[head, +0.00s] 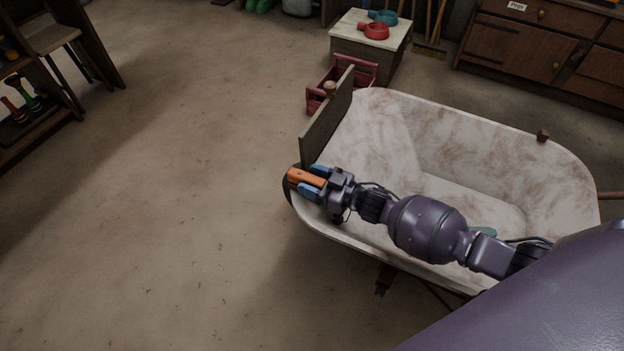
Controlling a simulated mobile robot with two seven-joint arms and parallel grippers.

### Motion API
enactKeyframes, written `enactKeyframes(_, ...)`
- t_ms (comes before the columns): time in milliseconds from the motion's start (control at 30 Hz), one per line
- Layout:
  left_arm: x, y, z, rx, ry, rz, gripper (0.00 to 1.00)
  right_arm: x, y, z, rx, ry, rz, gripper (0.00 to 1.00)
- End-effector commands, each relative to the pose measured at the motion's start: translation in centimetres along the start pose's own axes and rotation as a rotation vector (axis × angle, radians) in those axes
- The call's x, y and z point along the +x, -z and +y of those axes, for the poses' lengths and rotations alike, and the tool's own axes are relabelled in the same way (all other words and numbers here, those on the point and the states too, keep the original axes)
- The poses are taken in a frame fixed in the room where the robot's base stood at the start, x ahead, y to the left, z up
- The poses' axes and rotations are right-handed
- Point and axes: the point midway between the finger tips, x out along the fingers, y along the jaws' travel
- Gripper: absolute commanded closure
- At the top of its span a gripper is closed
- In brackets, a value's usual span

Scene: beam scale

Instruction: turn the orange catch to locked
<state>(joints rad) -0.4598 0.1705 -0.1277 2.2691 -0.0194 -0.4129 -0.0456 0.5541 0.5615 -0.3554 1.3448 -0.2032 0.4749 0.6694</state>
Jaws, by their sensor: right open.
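The orange catch (303,178) is a short orange bar at the left end of a large whitish tub (465,130), beside the lower end of an upright wooden board (328,118). My right gripper (312,182) reaches across the tub from the lower right. Its two blue fingertips are on either side of the orange catch, open around it. I cannot tell if they touch it. The far end of the catch sticks out to the left past the fingers. Its mounting is hidden by the gripper. My left gripper is not in view.
A red crate (325,97) stands behind the board. A small box table (347,44) holds a red round item (373,31) and a blue one (383,17). Wooden cabinets (520,45) line the back right. A shelf (40,124) stands far left. The floor left of the tub is clear.

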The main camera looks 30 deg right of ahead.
Motion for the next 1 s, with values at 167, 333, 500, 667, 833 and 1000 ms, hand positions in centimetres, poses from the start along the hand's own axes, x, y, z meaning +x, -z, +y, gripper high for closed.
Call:
enactKeyframes(167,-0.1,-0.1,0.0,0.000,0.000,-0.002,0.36,0.0,0.0,0.0,0.000,0.000,0.000,0.57)
enactKeyframes(333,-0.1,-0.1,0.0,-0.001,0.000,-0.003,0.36,0.0,0.0,0.0,0.000,0.000,0.000,0.83)
enactKeyframes(500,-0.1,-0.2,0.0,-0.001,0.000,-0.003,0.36,0.0,0.0,0.0,0.000,0.000,0.000,1.00)
enactKeyframes(667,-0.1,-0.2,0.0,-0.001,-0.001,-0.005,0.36,-0.1,0.0,0.0,-0.001,0.005,0.000,1.00)
enactKeyframes(833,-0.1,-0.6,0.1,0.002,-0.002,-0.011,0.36,-0.3,-0.1,0.4,-0.003,0.040,-0.003,1.00)
enactKeyframes(1000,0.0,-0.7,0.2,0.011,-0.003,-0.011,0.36,-1.2,-0.3,1.3,-0.004,0.113,-0.006,1.00)
